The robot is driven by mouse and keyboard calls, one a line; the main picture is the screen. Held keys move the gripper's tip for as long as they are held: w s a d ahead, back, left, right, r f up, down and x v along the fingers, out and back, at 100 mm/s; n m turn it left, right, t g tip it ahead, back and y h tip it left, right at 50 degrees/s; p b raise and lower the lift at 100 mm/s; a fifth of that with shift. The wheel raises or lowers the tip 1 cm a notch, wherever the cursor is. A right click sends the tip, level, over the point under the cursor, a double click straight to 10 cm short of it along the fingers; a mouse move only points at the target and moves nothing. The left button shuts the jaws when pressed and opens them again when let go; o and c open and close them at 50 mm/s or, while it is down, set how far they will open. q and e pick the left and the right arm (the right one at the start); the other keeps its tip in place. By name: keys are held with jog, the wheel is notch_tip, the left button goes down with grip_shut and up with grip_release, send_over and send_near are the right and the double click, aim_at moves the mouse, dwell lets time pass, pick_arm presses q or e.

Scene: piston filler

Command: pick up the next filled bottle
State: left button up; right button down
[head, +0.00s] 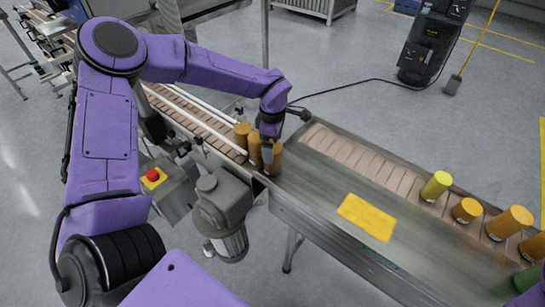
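Several orange-brown bottles cluster at the near end of the slatted conveyor, among them a rear bottle (242,135), a left bottle (254,150) and a right bottle (274,163). My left gripper (267,150) points down among them, right at the right bottle. The arm's wrist hides its fingers, so I cannot tell whether it is open or shut on a bottle. My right gripper is not in view.
A metal table (320,190) extends right, with a yellow mat (367,217) on it. A grey motor (222,205) and a red button (153,175) sit below the conveyor.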

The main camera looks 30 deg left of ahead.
pick_arm(q)
jog(key=shift+w, duration=0.1)
grip_shut()
jog(key=shift+d, duration=0.1)
jog(key=shift+d+r, duration=0.1)
